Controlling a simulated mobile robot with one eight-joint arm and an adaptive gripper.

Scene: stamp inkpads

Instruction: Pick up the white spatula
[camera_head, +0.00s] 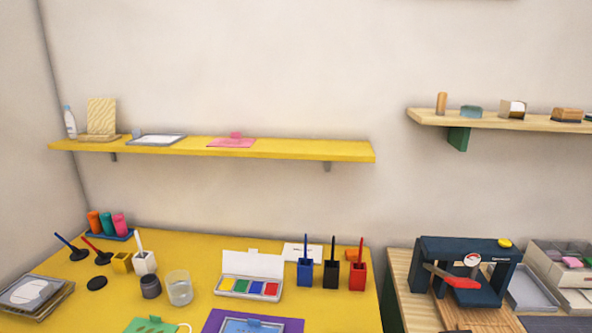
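A slim white upright stick (139,241) stands in a small white square holder (145,262) on the left part of the yellow table. It is the only white handled tool I see, but its lower end is hidden in the holder, so I cannot tell its full shape. A yellow square block (122,263) sits just left of the white holder. A dark round pot (150,287) stands just in front of it. My gripper is not in view.
A clear glass (179,288) and an open four-colour inkpad (250,287) stand to the right on the yellow table (200,245). Blue (305,272), black (330,273) and red (357,275) holders carry sticks. A yellow shelf (290,150) hangs above. A dark press (465,270) stands at right.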

